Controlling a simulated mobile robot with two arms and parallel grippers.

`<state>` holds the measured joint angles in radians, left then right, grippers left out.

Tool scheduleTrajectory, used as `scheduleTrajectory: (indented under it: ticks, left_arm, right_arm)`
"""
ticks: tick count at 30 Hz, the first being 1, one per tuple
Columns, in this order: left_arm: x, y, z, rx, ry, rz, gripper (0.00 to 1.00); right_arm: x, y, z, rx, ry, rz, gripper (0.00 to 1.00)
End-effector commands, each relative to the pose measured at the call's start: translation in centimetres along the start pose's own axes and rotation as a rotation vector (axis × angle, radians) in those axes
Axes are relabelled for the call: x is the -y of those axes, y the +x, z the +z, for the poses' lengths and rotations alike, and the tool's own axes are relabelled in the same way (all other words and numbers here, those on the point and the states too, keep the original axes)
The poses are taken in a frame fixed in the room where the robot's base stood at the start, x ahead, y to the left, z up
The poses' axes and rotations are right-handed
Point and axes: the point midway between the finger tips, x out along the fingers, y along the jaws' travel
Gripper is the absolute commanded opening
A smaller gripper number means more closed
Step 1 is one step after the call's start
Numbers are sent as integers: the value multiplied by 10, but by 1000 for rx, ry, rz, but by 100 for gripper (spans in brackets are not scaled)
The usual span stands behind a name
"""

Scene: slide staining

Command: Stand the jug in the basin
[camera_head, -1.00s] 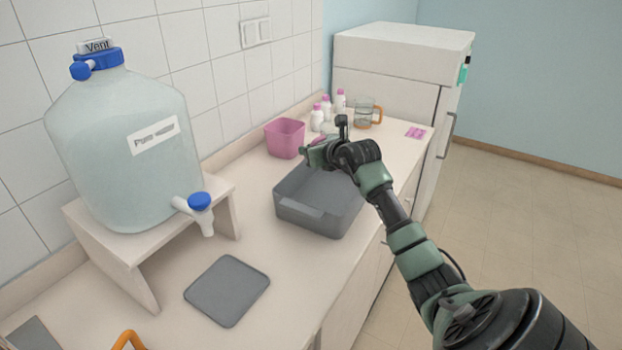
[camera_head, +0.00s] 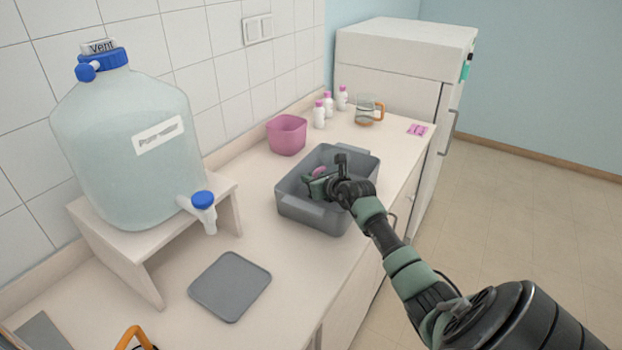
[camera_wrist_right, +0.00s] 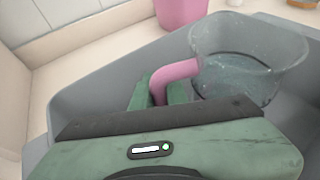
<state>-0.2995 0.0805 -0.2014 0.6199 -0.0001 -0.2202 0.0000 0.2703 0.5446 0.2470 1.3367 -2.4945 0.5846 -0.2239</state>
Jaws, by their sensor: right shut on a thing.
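The grey basin (camera_head: 300,208) stands on the counter near its front edge. My right gripper (camera_head: 318,185) is low inside the basin's outline. In the right wrist view it is shut on the pink handle (camera_wrist_right: 176,72) of a clear jug (camera_wrist_right: 250,62). The jug looks upright, with clear liquid in it, and sits within the basin walls (camera_wrist_right: 95,75). I cannot tell whether its base touches the basin floor. In the head view the gripper hides most of the jug; a bit of pink shows. My left gripper is not in view.
A pink tub (camera_head: 287,135), several white bottles with pink caps (camera_head: 328,104) and an orange-handled jug (camera_head: 366,112) stand behind the basin. A large water container (camera_head: 125,150) on a stand (camera_head: 150,240) is at left. A grey mat (camera_head: 230,286) lies in front.

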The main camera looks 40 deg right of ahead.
Motion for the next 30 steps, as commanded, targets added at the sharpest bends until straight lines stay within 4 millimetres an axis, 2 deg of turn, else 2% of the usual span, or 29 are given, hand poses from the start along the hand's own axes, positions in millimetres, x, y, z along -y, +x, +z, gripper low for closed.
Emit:
scheduleTrajectory:
  ticks: [2, 3, 5, 6, 17, 23, 30]
  left_arm:
    - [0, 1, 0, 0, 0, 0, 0]
    - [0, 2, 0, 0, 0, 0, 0]
    - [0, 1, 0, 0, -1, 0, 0]
    - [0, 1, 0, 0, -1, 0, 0]
    - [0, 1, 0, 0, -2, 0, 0]
    - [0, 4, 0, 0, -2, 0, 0]
    - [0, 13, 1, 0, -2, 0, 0]
  right_arm:
    - [0, 0, 1, 5, -2, -1, 0]
    - [0, 1, -2, 0, 0, 0, 17]
    - [0, 1, -1, 0, 0, 0, 34]
    - [0, 1, -1, 0, 0, 0, 36]
    - [0, -4, 0, 0, 0, 0, 36]
    - [0, -31, -1, 0, -4, 0, 36]
    - [0, -76, -2, 0, -4, 0, 36]
